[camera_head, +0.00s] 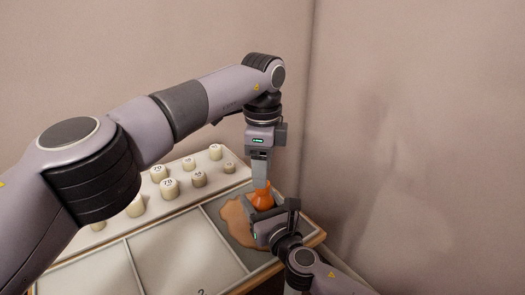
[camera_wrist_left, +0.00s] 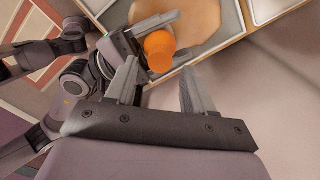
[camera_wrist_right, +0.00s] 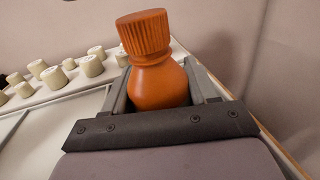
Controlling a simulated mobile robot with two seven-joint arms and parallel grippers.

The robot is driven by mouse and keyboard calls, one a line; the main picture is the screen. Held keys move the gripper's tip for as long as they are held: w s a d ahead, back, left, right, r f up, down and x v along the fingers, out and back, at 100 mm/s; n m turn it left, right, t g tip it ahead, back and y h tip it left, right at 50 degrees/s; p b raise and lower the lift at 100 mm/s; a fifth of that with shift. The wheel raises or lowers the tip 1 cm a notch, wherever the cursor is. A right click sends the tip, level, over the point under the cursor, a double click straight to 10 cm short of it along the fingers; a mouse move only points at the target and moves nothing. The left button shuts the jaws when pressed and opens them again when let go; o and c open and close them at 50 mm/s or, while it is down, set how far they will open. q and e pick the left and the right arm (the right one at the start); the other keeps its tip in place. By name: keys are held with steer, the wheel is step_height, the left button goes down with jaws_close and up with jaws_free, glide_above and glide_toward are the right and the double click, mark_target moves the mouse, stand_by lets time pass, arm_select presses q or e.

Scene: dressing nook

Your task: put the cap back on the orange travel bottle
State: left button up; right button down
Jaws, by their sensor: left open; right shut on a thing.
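The orange travel bottle (camera_head: 262,202) stands roughly upright over the right-hand compartment. My right gripper (camera_head: 270,210) is shut on its body, with a finger on each side in the right wrist view (camera_wrist_right: 158,90). The ribbed orange cap (camera_wrist_right: 143,32) sits on top of the bottle's neck in that view; I cannot tell whether it is fully seated. My left gripper (camera_head: 260,182) points down just above the bottle. Its fingers are apart and empty in the left wrist view (camera_wrist_left: 158,72), with the bottle top (camera_wrist_left: 159,46) beyond the fingertips.
A tan irregular patch (camera_head: 234,218) lies in the compartment beneath the bottle. Pale empty compartments (camera_head: 180,250) lie to its left. Several cream numbered cylinders (camera_head: 170,187) stand on a white ledge (camera_head: 215,178) behind. A wall rises close behind and to the right.

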arm_select(q)
steer(key=shift+f, duration=1.65)
arm_select(e)
steer(key=shift+f, duration=0.1)
arm_select(q)
jaws_close()
